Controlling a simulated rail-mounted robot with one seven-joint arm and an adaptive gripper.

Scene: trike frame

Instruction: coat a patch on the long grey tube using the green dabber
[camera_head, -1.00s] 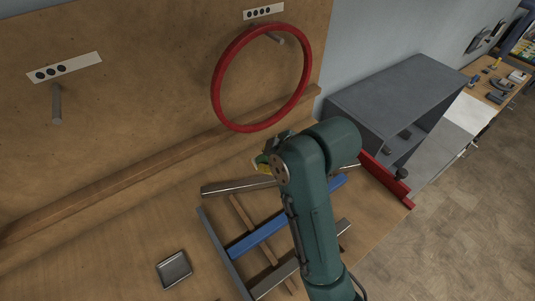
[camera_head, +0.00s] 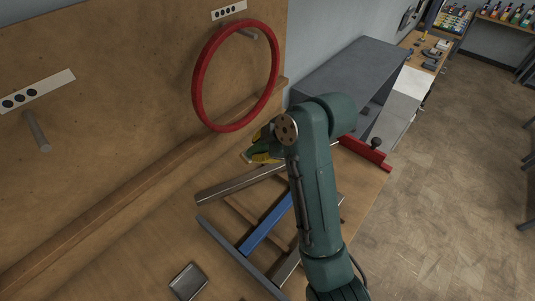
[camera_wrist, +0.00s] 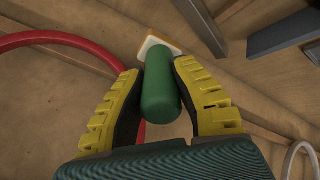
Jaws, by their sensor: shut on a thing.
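In the wrist view the green dabber (camera_wrist: 160,95) sits between the two yellow-padded fingers of my gripper (camera_wrist: 158,78), which is shut on its handle. Its pale, squarish end (camera_wrist: 155,46) points away from the palm. In the head view my gripper (camera_head: 260,150) is above the back end of the frame, partly hidden by my arm. Grey tubes lie on the bench: one (camera_head: 235,187) near my gripper and another (camera_head: 238,254) along the frame's left side. I cannot tell which is the long one. The dabber appears apart from both, and no coated patch is discernible.
A blue tube (camera_head: 266,226) lies within the frame. A red ring (camera_head: 198,85) hangs on the back board near my gripper. A small metal tray (camera_head: 188,281) is at the front left, and a red clamp (camera_head: 366,153) at the right. The left bench is clear.

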